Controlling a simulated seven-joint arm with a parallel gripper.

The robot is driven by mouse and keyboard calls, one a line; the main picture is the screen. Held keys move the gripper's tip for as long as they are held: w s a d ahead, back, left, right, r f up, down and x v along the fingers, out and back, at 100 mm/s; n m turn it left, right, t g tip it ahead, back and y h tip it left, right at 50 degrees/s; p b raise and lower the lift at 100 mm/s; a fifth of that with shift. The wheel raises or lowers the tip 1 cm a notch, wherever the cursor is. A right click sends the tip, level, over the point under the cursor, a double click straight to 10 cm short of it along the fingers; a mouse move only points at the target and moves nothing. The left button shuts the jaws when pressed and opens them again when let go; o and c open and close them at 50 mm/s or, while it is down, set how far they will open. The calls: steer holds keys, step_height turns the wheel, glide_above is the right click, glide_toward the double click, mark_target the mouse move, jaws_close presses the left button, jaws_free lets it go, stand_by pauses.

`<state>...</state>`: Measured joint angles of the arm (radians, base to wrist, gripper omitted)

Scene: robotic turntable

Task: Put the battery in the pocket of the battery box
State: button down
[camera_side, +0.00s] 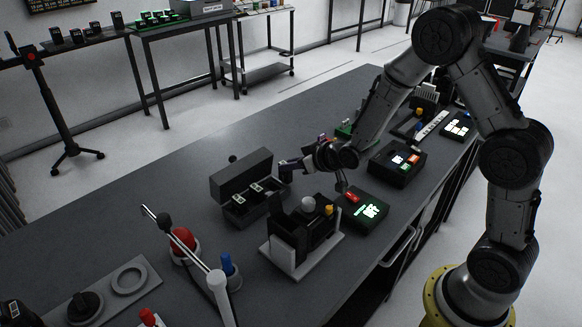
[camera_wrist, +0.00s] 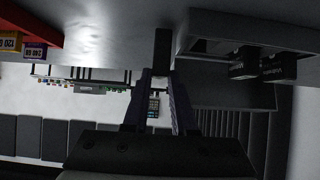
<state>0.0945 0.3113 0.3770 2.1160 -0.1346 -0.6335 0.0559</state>
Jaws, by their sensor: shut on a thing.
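The battery box (camera_side: 232,187) is a dark case with its lid raised, left of my gripper in the side view. Batteries with light labels (camera_side: 240,198) lie inside it. In the wrist view the box (camera_wrist: 265,35) is at the upper right, with two dark batteries (camera_wrist: 244,68) in it. My gripper (camera_side: 292,164) is above the table, right of the box and apart from it. In the wrist view its fingers (camera_wrist: 160,78) are shut on a dark, narrow block (camera_wrist: 163,50), which looks like the battery. The empty pocket is not clearly visible.
A black device on a white base (camera_side: 303,240) stands in front of the box. A lit dark display unit (camera_side: 362,209) is to the right. A red button (camera_side: 184,240) and a blue plug (camera_side: 228,266) stand at the front left.

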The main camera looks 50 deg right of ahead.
steer(key=shift+f, duration=0.5)
steer(key=shift+f, duration=0.15)
steer(key=c, duration=0.7)
jaws_free()
